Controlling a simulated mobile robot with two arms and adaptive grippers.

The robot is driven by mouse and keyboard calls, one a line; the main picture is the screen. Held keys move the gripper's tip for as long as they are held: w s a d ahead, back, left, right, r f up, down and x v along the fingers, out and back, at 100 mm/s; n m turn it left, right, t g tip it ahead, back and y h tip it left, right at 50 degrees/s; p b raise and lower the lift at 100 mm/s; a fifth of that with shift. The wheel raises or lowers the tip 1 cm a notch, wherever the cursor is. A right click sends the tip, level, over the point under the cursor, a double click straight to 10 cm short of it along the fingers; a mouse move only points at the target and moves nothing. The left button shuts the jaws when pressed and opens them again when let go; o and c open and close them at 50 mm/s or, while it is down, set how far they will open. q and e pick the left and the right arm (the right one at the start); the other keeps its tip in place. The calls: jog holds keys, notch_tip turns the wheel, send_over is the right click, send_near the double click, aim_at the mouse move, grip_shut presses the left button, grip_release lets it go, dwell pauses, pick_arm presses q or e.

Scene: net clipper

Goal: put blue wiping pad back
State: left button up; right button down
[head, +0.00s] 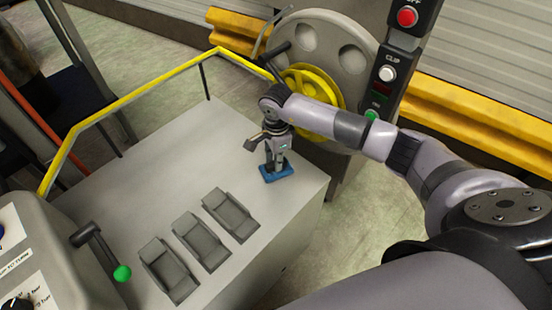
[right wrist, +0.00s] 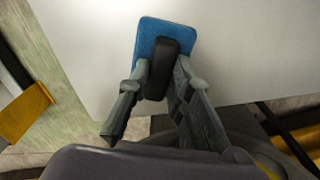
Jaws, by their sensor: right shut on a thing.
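The blue wiping pad (head: 265,175) is a flat blue block at the far right part of the grey table top (head: 140,180). My right gripper (head: 277,162) points down over it and is shut on its dark handle. In the right wrist view the pad (right wrist: 147,35) shows its blue face edge and black handle between the fingers of my right gripper (right wrist: 160,80). The pad looks to be on or just above the table; I cannot tell which. My left gripper is not in view.
Several grey cradles (head: 230,216) stand in a row along the table's near edge. A yellow rail (head: 135,93) borders the far side. A grey wheel with a yellow hub (head: 318,92) and a button panel (head: 387,75) stand behind my right arm.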

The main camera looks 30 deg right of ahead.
jog(key=c, duration=1.9)
grip_release()
jog(key=shift+f, duration=0.15)
jog(key=o, duration=0.5)
jog(key=shift+c, duration=0.2)
jog(key=shift+r, duration=0.3)
jog(key=shift+w+r, duration=0.1)
jog(key=shift+r, duration=0.25)
notch_tip(320, 180, up, 11)
jog(key=b, duration=0.1)
jog(key=shift+b, duration=0.35)
